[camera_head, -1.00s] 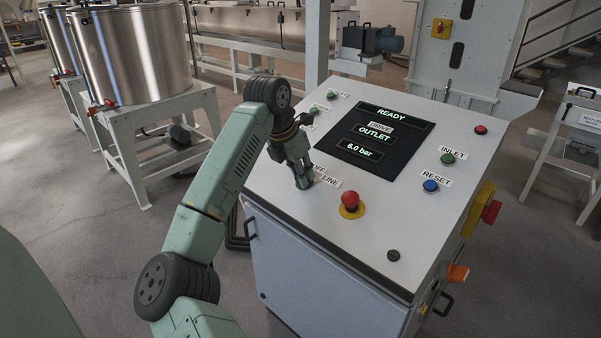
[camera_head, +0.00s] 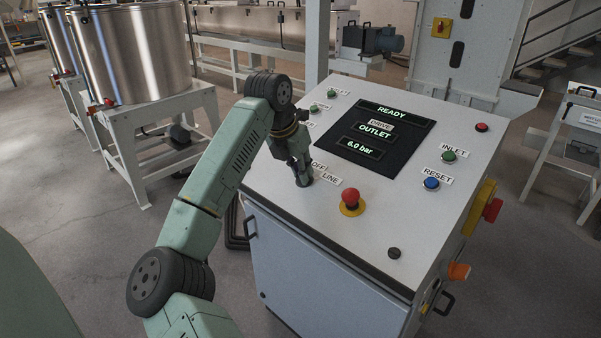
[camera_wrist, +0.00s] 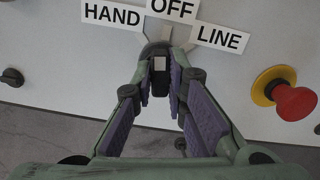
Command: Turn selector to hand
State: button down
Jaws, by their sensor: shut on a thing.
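The selector (camera_wrist: 160,78) is a dark knob with a white mark, on the sloping white panel (camera_head: 385,210). In the wrist view its labels read HAND (camera_wrist: 112,12), OFF (camera_wrist: 171,8) and LINE (camera_wrist: 220,38). My gripper (camera_wrist: 161,88) is shut on the knob, one finger on each side. The white mark points up the picture, roughly toward OFF; I cannot tell its exact position.
A red emergency stop (camera_head: 350,198) on a yellow base stands just right of my gripper. The display (camera_head: 372,135) reads READY, DRIVE, OUTLET, 6.0 bar. A green INLET button (camera_head: 449,156) and blue RESET button (camera_head: 431,183) are farther right. Another dark knob (camera_wrist: 12,77) is left in the wrist view.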

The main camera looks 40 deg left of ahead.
jog(key=n+b, duration=0.1)
jog(key=n, duration=0.3)
jog(key=shift+b, duration=0.3)
jog(key=shift+n+b, duration=0.4)
jog(key=shift+n, duration=1)
jog(key=c, duration=1.6)
grip_release()
jog(key=v, duration=1.2)
jog(key=shift+d, duration=0.25)
